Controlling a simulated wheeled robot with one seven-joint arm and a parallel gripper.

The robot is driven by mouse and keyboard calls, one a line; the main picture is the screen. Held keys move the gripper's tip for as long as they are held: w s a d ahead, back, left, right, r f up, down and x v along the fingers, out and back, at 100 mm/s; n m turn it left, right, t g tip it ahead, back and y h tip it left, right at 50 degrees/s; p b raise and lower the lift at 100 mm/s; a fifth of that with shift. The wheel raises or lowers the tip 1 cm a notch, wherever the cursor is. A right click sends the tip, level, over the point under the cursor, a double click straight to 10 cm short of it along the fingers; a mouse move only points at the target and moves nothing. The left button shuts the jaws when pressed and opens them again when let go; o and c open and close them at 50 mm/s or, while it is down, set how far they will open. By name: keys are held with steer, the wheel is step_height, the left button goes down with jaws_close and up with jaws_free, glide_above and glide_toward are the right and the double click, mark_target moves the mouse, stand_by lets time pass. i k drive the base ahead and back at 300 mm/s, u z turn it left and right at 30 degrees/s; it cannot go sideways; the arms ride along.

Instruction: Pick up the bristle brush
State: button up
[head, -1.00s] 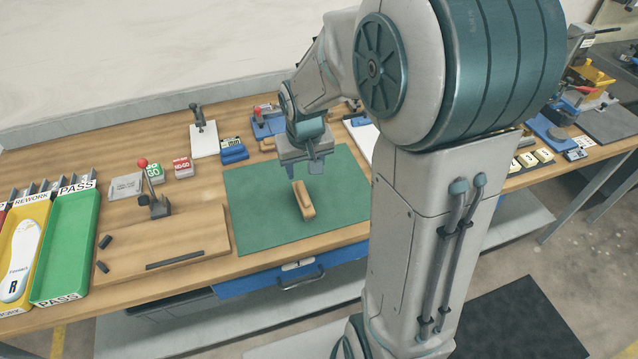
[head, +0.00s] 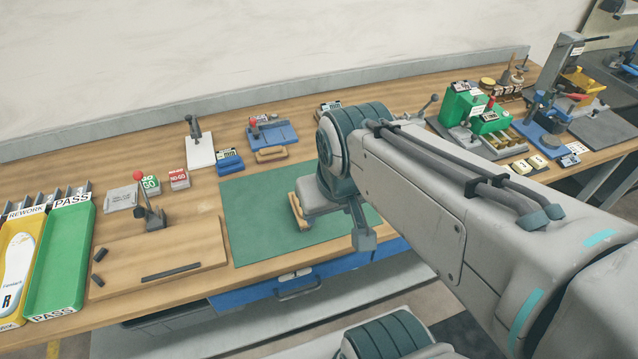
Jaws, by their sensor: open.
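The bristle brush (head: 297,212), a narrow tan wooden piece, lies on the green mat (head: 257,220) in the head view. Its left edge and near end show; the rest is hidden behind my gripper. My gripper (head: 336,222) is open, low over the mat at the brush's right side. One finger shows plainly to the right of the brush; the other is hidden. I cannot tell whether the gripper touches the brush.
A wooden board (head: 165,255) with a red-knobbed lever (head: 150,208) stands left of the mat. Green (head: 62,260) and yellow (head: 18,245) trays are at far left. A blue block (head: 229,162) and a tan piece (head: 271,154) lie behind the mat. Fixtures crowd the right end.

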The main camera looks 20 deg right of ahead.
mark_target(294, 201)
steer(key=z, duration=0.05)
steer(key=i, duration=0.4)
steer(key=u, duration=0.05)
steer(key=k, duration=1.05)
steer(key=u, duration=1.2)
steer(key=i, duration=0.9)
steer(key=z, duration=1.25)
